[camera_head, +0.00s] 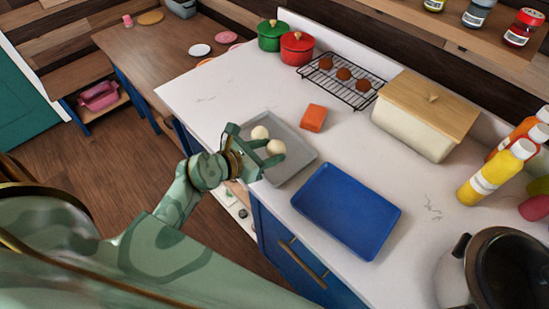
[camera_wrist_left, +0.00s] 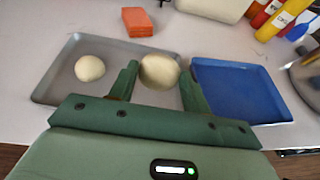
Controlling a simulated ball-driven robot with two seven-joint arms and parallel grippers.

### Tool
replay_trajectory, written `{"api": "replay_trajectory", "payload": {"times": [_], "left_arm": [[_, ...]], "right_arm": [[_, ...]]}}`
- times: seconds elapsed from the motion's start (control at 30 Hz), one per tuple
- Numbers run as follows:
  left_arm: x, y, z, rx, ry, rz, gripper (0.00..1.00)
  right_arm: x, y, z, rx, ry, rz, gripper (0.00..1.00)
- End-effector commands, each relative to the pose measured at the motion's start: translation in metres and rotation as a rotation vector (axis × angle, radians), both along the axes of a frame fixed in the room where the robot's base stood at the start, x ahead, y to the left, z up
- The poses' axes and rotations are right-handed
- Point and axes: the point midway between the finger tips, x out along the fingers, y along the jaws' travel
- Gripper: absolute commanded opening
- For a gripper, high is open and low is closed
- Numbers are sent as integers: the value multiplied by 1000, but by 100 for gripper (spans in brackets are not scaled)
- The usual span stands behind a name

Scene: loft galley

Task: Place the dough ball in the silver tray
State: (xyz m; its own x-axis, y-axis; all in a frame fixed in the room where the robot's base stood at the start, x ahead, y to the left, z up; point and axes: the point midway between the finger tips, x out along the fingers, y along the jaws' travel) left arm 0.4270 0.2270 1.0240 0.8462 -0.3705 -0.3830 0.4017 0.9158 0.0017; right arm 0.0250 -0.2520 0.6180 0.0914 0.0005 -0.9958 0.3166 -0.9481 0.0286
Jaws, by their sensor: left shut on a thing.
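The silver tray (camera_head: 300,161) lies flat on the white counter, and it also shows in the wrist view (camera_wrist_left: 61,82). One pale dough ball (camera_head: 260,132) rests in its far left part; it is at the left in the wrist view (camera_wrist_left: 89,68). My left gripper (camera_head: 275,150) is shut on a second dough ball (camera_head: 277,146), which sits between the fingers in the wrist view (camera_wrist_left: 160,71). The held ball is over the right part of the tray; I cannot tell whether it touches the tray floor. My right gripper is not in view.
A blue tray (camera_head: 346,210) lies just right of the silver tray. An orange block (camera_head: 313,118) is behind them. A black rack (camera_head: 329,87) with brown balls, a bread box (camera_head: 413,128), red (camera_head: 297,49) and green pots (camera_head: 271,36), bottles and a cooker (camera_head: 500,275) stand around.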

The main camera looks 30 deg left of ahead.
Motion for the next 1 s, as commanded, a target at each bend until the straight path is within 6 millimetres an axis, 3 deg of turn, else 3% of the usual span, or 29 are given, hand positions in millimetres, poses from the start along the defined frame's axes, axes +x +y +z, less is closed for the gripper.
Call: {"api": "replay_trajectory", "payload": {"times": [0.03, 0.1, 0.33, 0.5, 0.93, 0.97, 1.0], "left_arm": [[8, -1, -17, -2, 4, 0, 26], [18, -1, -28, -2, 3, -1, 26], [35, -2, -46, -2, 2, -1, 26], [36, -2, -73, -4, 5, -1, 26], [35, -2, -79, -1, 2, -1, 26], [35, -2, -79, -1, 2, -1, 51], [35, -2, -78, -1, 2, -1, 62]], "right_arm": [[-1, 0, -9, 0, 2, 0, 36], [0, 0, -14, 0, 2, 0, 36], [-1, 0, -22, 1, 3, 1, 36], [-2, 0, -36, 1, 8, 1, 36], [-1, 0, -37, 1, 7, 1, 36], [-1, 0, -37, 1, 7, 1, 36], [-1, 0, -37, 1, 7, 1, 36]]}}
